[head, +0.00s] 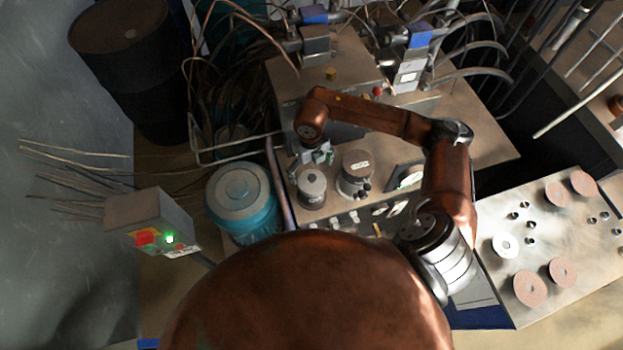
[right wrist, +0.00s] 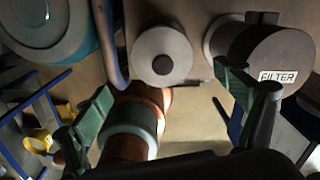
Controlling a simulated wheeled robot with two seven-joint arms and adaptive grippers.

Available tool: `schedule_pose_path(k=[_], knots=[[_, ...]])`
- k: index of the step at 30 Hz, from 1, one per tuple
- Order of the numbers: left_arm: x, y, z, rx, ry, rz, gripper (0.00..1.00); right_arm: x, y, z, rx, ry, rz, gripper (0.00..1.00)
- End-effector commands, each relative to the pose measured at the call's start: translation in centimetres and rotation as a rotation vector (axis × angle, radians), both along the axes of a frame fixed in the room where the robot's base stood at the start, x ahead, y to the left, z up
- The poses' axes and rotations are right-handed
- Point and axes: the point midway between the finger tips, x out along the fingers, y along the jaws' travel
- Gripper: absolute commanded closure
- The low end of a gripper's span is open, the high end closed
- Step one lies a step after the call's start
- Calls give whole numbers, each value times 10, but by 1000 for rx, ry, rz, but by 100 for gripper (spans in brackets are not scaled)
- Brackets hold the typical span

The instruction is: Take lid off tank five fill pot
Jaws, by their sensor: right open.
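A small grey round pot (head: 312,190) with a knobbed lid (head: 311,176) stands on the bench, left of a larger grey canister (head: 355,178). In the right wrist view the pot (right wrist: 161,55) shows from above, its lid on, and the canister (right wrist: 262,62) reads FILTER. No label reading tank five is legible. My right gripper (head: 318,156) is just behind and above the pot in the head view. In the right wrist view its green fingers (right wrist: 163,82) are open and empty, spread to either side below the pot's image. My left gripper is not in view.
A teal tank (head: 245,212) with a grey lid stands left of the pot, past a pipe. A grey box (head: 150,218) with a green light is further left. Gauges and fittings line the bench front. A panel with several discs (head: 528,288) lies at right.

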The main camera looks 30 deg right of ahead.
Motion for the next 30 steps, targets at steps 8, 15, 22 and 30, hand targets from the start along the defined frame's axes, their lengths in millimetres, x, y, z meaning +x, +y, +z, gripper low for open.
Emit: schedule_pose_path(k=[8,15,22,30], knots=[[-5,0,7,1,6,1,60,-1,-3,-25,3,4,2,9],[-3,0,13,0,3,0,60,0,-6,-57,5,1,2,9],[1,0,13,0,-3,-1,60,0,-7,-61,5,0,2,9],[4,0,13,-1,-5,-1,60,0,-7,-60,5,0,1,27]])
